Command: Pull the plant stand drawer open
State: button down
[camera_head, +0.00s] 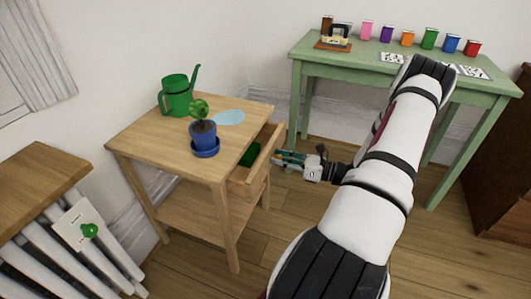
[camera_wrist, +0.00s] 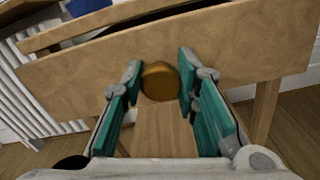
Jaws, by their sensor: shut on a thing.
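The wooden plant stand (camera_head: 165,143) stands left of centre in the head view. Its drawer (camera_head: 262,158) is on the right side and is part-way out, with something dark green (camera_head: 250,155) inside. In the wrist view the drawer front (camera_wrist: 245,45) spans the upper picture, with a round brass-coloured knob (camera_wrist: 160,82) at its middle. My gripper (camera_head: 278,157) is at the drawer front. In the wrist view its teal fingers (camera_wrist: 160,85) stand on both sides of the knob, shut on it. The knob is hidden in the head view.
On the stand are a green watering can (camera_head: 176,95), a potted plant (camera_head: 203,135) on a blue saucer and a light-blue patch (camera_head: 229,118). A green table (camera_head: 365,58) with several coloured containers is behind. A radiator (camera_head: 60,240) is at left. Floor right of the drawer is clear below my arm.

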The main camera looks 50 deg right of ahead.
jog(key=p+v, duration=0.1)
jog(key=v, duration=1.6)
jog(key=shift+s, duration=0.4)
jog(key=shift+d, duration=0.1)
jog(key=c, duration=1.2)
grip_release()
jog(key=v, duration=1.2)
jog(key=shift+r, duration=0.1)
